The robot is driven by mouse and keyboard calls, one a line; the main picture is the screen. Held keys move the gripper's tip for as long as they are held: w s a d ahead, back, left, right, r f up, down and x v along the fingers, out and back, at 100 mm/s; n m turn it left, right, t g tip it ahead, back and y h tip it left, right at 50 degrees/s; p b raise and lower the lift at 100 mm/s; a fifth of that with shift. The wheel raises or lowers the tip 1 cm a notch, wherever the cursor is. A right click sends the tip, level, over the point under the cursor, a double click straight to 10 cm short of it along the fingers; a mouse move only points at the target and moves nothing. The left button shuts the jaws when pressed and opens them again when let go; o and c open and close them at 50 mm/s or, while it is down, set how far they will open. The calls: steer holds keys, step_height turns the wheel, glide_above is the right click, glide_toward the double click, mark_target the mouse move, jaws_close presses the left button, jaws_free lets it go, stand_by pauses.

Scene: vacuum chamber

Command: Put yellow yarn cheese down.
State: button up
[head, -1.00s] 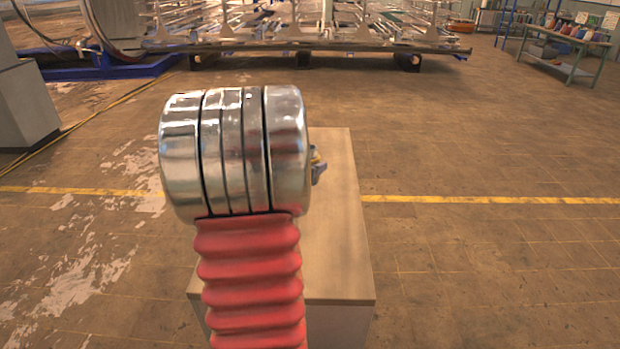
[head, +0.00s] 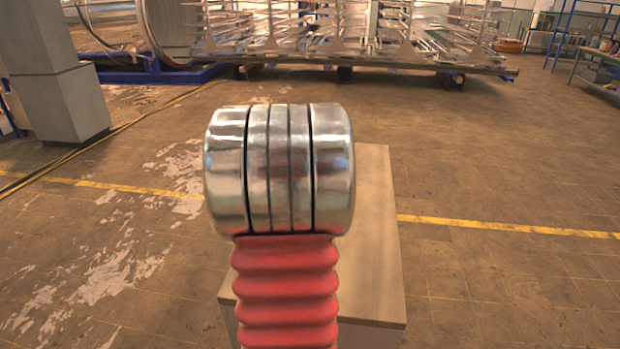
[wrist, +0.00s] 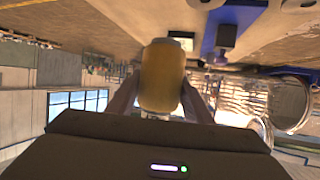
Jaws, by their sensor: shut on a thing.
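The yellow yarn cheese (wrist: 162,78) is a rounded yellow cylinder in the middle of the wrist view. My gripper (wrist: 160,98) is shut on it, with one finger on each side. In the head view my own metal and red arm hides both the gripper and the cheese. I cannot tell from these views how high the cheese is held.
A box-like stand with a pale wooden top (head: 378,250) is partly behind my arm in the head view. A grey pillar (head: 60,85) stands at left. A long metal rack (head: 350,50) lies across the back. Open floor (head: 500,180) extends to the right.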

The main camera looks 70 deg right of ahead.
steer(key=w+a+f+n+t+y, duration=0.1)
steer(key=w+a+n+t, duration=0.2)
steer(key=w+a, duration=0.65)
steer(key=w+a+f+n+t+y, duration=0.1)
steer(key=w+a+n+t+y, duration=0.2)
steer(key=w+a, duration=0.7)
steer(key=w+a+f+n+t, duration=0.1)
steer(key=w+a+n+t, duration=0.4)
steer(key=w, duration=1)
steer(key=w+a+f+n+t+y, duration=0.1)
steer(key=w+a+n+y, duration=0.1)
steer(key=a, duration=1.1)
steer(key=w+a+f+n+t+y, duration=0.1)
steer(key=w+a+f+n+y, duration=0.1)
steer(key=a, duration=1.1)
steer(key=w+a+f+n+t+y, duration=0.1)
steer(key=w+a+n+y, duration=0.3)
steer(key=a, duration=0.8)
steer(key=shift+w+a+f+t+y, duration=0.4)
steer(key=shift+f+y, duration=0.2)
steer(key=shift+y, duration=0.2)
steer(key=shift+s, duration=0.1)
